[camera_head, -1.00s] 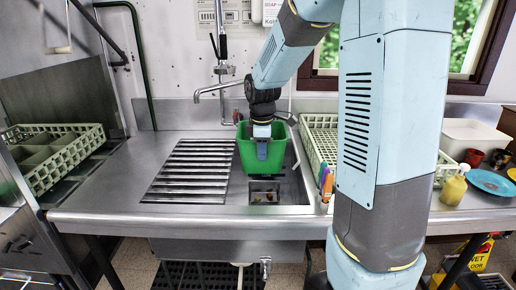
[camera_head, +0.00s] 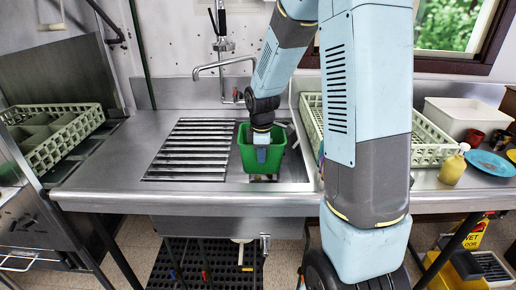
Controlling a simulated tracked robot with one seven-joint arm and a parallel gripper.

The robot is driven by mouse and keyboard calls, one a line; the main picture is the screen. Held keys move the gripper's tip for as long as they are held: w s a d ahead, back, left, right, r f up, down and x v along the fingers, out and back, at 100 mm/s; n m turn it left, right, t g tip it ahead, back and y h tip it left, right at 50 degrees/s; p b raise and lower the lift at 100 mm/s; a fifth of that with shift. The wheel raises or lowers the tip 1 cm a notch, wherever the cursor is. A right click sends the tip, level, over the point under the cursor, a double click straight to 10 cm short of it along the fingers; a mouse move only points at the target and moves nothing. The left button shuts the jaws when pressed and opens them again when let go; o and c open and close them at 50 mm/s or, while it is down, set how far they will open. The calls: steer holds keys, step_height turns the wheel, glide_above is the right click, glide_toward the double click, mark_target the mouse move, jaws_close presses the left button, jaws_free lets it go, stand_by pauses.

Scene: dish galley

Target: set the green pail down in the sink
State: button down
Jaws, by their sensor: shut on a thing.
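The green pail (camera_head: 246,157) hangs upright at the end of my arm, over the right part of the steel sink unit. My gripper (camera_head: 262,150) is shut on the near side of the pail's rim, with one finger showing on the outside wall. The sink (camera_head: 288,186) opening lies under and in front of the pail; the pail covers most of it. I cannot tell how far the pail's bottom is from the basin floor.
A slatted drainboard (camera_head: 190,150) lies left of the pail. A tap (camera_head: 222,66) reaches over behind it. A pale green rack (camera_head: 425,140) stands right, partly behind my arm. Another rack (camera_head: 62,140) is at left. A soap bottle (camera_head: 453,168) stands on the right counter.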

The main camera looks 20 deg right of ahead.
steer(key=shift+f, duration=12.05)
steer(key=c, duration=1.2)
jaws_free()
